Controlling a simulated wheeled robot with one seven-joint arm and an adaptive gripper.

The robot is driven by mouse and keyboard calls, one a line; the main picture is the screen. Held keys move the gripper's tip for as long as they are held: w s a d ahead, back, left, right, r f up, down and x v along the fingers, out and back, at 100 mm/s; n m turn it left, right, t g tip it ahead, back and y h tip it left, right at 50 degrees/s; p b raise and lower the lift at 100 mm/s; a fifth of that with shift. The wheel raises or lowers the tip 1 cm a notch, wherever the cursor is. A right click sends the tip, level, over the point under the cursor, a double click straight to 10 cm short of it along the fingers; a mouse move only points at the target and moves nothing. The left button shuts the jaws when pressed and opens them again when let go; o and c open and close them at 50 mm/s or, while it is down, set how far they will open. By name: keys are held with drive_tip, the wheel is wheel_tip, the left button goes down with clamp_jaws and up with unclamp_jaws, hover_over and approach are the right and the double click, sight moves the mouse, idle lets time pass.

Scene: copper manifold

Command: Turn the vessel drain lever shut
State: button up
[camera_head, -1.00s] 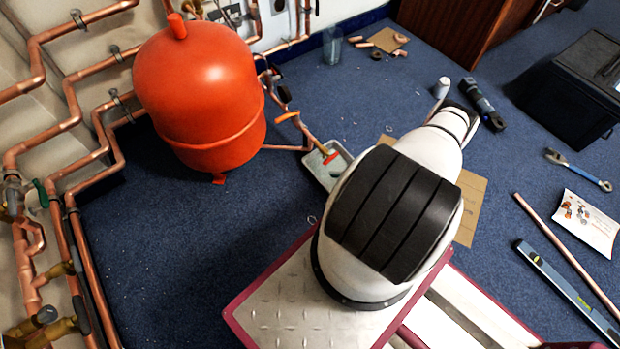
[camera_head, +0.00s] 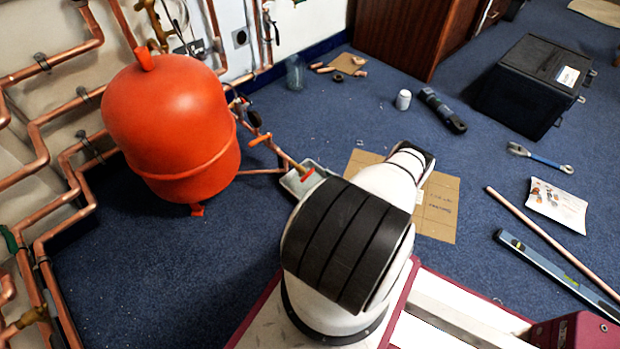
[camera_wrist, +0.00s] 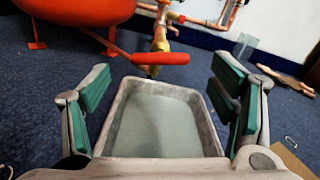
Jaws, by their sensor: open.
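The red drain lever (camera_wrist: 160,58) shows in the wrist view, lying crosswise to a brass valve (camera_wrist: 160,40) on a copper pipe. In the head view the lever (camera_head: 307,175) is small, by the tray. The orange-red vessel (camera_head: 172,128) stands to the left; its lower part (camera_wrist: 80,10) shows at the wrist view's top left. My gripper (camera_wrist: 163,85) is open and empty, its green-padded fingers left and right of the lever and apart from it. It is hidden behind my arm in the head view.
A grey tray (camera_wrist: 105,125) is below the lever, between my fingers in the wrist view. Copper pipes (camera_head: 75,185) line the left wall. A glass jar (camera_head: 295,73), white can (camera_head: 403,100), cardboard (camera_head: 440,210) and black toolbox (camera_head: 520,90) are on the blue carpet.

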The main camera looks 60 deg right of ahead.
sight(307, 175)
drive_tip(key=shift+b+x, duration=0.6)
drive_tip(key=shift+x, duration=2.05)
drive_tip(key=c, duration=1.2)
